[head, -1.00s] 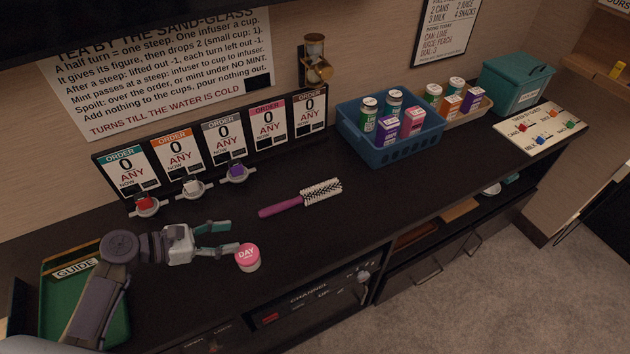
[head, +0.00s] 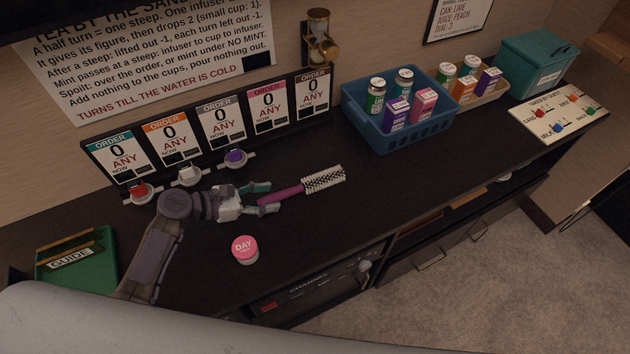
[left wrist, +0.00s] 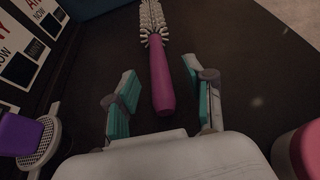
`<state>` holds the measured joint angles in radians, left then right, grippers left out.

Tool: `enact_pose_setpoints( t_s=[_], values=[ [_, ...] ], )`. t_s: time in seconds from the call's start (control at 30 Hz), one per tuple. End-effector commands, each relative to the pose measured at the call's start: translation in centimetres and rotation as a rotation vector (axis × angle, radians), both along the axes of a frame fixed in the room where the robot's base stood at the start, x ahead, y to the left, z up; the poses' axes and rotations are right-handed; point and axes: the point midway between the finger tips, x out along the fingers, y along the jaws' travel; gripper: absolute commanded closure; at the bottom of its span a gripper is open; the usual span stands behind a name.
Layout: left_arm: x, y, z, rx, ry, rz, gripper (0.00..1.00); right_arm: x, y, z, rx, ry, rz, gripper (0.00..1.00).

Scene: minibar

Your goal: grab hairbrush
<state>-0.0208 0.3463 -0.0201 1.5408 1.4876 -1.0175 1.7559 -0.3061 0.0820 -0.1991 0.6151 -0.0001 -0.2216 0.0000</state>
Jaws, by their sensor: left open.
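The hairbrush (head: 308,186) lies on the dark counter, with a purple handle and white bristles pointing to the back right. My left gripper (head: 268,198) is open at the end of the handle. In the left wrist view, the hairbrush handle (left wrist: 161,78) runs between the teal fingers of the left gripper (left wrist: 158,100). Gaps show on both sides of the handle, and the bristled head is beyond the fingertips. My right gripper is not in view.
A pink-lidded DAY jar (head: 244,249) stands in front of the left gripper. Order cards (head: 222,124) and small infusers (head: 189,175) line the back. A blue basket (head: 408,133) of bottles stands to the right. The counter around the brush is clear.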

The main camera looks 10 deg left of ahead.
Motion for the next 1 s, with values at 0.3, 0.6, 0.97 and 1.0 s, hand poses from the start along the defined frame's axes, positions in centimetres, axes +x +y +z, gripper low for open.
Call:
enact_pose_setpoints(
  t_s=[0.3, 0.6, 0.97, 1.0],
  values=[
    [2.4, -3.2, -1.6, -0.002, 0.001, 0.000, 0.47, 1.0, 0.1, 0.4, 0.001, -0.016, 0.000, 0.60],
    [2.8, -3.8, -2.0, 0.000, 0.001, 0.000, 0.47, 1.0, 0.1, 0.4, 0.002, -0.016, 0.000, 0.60],
    [2.7, -3.8, -2.0, 0.000, 0.001, 0.000, 1.00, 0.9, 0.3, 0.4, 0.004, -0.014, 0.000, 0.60],
    [2.7, -3.8, -2.0, 0.000, 0.001, 0.000, 1.00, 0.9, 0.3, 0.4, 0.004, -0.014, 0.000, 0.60]
  ],
)
